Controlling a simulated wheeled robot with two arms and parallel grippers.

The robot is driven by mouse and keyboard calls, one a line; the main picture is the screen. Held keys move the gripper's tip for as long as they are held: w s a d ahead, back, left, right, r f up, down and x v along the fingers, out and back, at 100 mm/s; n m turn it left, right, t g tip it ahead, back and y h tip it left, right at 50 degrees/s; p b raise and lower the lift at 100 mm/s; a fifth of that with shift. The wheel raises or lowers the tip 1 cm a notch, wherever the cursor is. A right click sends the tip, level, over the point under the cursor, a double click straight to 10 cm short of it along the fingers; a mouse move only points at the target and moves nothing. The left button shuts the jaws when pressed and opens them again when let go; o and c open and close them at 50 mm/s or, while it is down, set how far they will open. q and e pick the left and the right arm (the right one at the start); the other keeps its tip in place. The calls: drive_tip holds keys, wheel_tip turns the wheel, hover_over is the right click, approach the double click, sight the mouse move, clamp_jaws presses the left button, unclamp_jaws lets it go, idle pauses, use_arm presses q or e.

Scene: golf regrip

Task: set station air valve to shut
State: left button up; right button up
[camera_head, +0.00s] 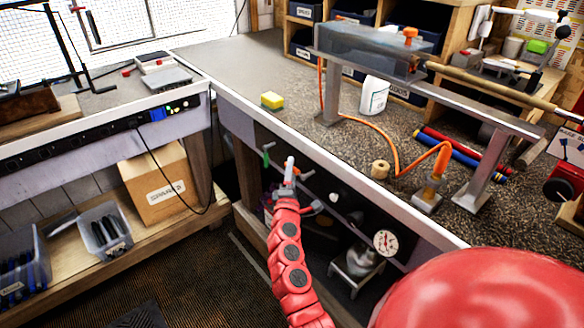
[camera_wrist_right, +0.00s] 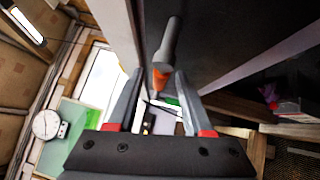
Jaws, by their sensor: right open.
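Under the bench's front edge, a pale grey cylindrical handle (camera_head: 289,166) stands at the tip of my right arm. In the right wrist view the grey handle (camera_wrist_right: 171,42) has an orange part (camera_wrist_right: 160,80) at its lower end, and I take it for the station air valve's lever. My right gripper (camera_head: 289,187) is at this handle. In the wrist view its two fingers (camera_wrist_right: 156,90) are apart, with the orange part showing between them. I cannot tell whether they touch it. The valve body is hidden. My left gripper is out of view.
A round gauge (camera_head: 386,242) sits lower right.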

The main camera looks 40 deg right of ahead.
drive_tip(key=shift+w+d, duration=0.45)
drive_tip(key=shift+w, duration=0.05)
drive_tip(key=shift+r, duration=0.1)
clamp_jaws()
idle(1.1)
